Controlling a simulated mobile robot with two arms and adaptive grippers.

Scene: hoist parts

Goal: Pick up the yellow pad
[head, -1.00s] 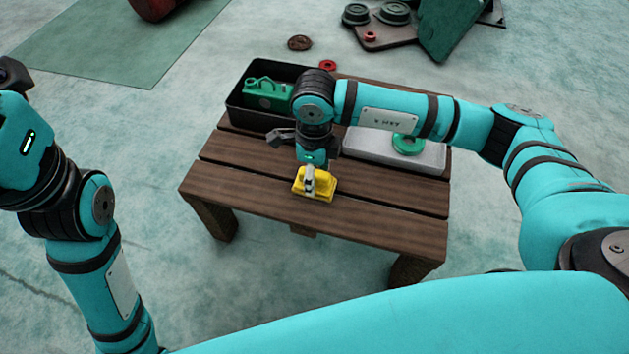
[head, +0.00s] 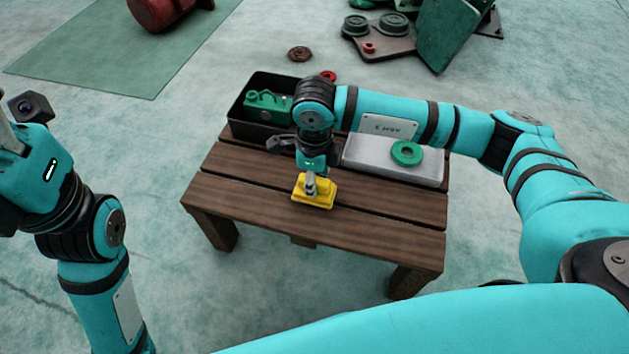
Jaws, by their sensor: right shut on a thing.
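The yellow pad (head: 322,201) is at the front middle of the wooden table (head: 385,216). My right gripper (head: 311,187) points down over the pad and is shut on it. I cannot tell whether the pad touches the table or is just above it. My left arm is at the left edge of the head view. The fingers of my left gripper are not clearly visible there.
A black bin (head: 247,128) with a green part (head: 268,104) stands at the table's back left. A grey tray (head: 375,164) with a green ring (head: 407,153) lies at the right. The table's front boards are clear. Several parts lie on the floor behind.

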